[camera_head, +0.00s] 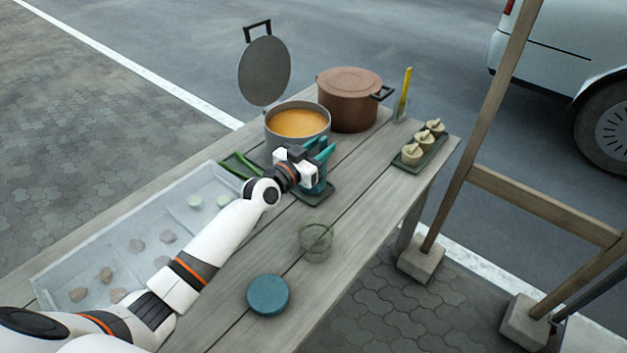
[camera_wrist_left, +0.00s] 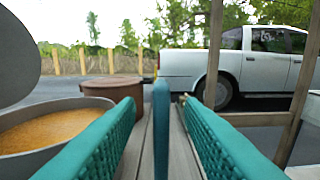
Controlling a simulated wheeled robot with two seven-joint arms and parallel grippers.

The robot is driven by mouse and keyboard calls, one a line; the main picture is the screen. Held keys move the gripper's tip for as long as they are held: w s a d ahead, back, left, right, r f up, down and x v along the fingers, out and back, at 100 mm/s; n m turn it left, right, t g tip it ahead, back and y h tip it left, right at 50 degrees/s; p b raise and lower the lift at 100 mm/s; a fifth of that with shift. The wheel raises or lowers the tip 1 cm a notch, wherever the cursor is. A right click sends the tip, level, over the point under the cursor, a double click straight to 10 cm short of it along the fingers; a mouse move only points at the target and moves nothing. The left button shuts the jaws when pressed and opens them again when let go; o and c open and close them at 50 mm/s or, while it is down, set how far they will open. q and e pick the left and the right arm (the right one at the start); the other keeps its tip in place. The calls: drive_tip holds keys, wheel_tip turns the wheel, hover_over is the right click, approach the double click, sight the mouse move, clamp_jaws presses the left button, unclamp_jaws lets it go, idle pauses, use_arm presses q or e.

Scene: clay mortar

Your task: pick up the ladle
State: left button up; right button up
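In the head view my left gripper (camera_head: 318,150) is over the table just right of the soup pot, above a dark tray (camera_head: 318,194). In the left wrist view its two teal fingers (camera_wrist_left: 160,135) are apart. A narrow upright blue piece (camera_wrist_left: 161,128) stands between them, with a gap on each side. It may be the ladle's handle, but I cannot tell for sure. In the head view a blue shape (camera_head: 318,181) shows beneath the gripper, mostly hidden by it. The ladle's bowl is not clearly seen. My right gripper is not in view.
The open pot of orange soup (camera_head: 298,122) has its lid (camera_head: 264,71) raised behind it. A brown pot (camera_head: 349,98) stands beyond. A tray of small cups (camera_head: 411,160), a glass bowl (camera_head: 316,240), a blue round lid (camera_head: 268,295) and a clear bin (camera_head: 75,272) share the table.

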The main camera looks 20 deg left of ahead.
sight(327, 143)
use_arm(q)
drive_tip(key=x, duration=0.3)
drive_tip(key=shift+w+d, duration=0.1)
drive_tip(key=shift+c, duration=0.5)
clamp_jaws()
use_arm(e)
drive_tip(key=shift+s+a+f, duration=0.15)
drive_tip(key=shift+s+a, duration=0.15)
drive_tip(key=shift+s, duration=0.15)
